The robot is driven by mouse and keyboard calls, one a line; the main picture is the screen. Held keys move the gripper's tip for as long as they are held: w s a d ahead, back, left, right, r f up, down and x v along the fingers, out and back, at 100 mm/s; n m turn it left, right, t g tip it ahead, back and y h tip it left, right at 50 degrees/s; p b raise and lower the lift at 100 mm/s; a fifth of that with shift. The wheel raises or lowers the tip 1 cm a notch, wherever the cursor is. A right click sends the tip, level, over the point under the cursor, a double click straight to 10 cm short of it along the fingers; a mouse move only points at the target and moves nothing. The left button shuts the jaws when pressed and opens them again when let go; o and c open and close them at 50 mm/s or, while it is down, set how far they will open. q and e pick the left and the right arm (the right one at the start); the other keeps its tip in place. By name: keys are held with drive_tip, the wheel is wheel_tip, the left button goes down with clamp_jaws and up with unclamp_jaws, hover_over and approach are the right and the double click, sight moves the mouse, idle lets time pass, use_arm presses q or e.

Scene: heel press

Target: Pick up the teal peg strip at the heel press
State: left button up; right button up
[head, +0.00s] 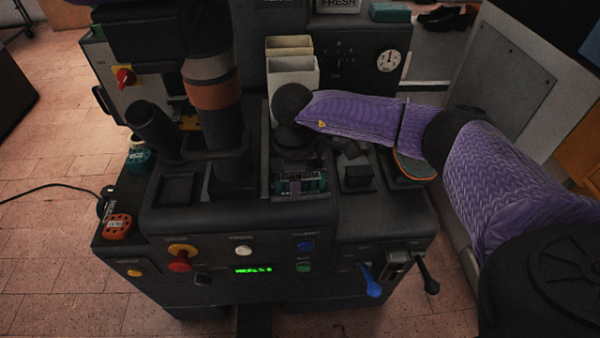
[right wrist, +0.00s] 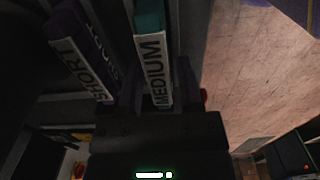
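The teal peg strip (right wrist: 153,60), with a white label reading MEDIUM, stands between the two dark fingers of my right gripper (right wrist: 155,88) in the right wrist view. The fingers lie along both sides of the strip, very close to it. I cannot tell whether they press on it or leave a small gap. In the head view my right gripper (head: 300,160) points down into a dark recess of the press, where small teal and purple parts (head: 300,184) show below it. The gripper hides much of that spot. My left gripper is not in view.
A purple strip (right wrist: 85,50) labelled SHORT stands close to the left of the teal one in the right wrist view. In the head view a dark column with a copper band (head: 213,95) and cream bins (head: 292,72) stand nearby. Levers (head: 370,281) stick out at the front.

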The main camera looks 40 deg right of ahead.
clamp_jaws()
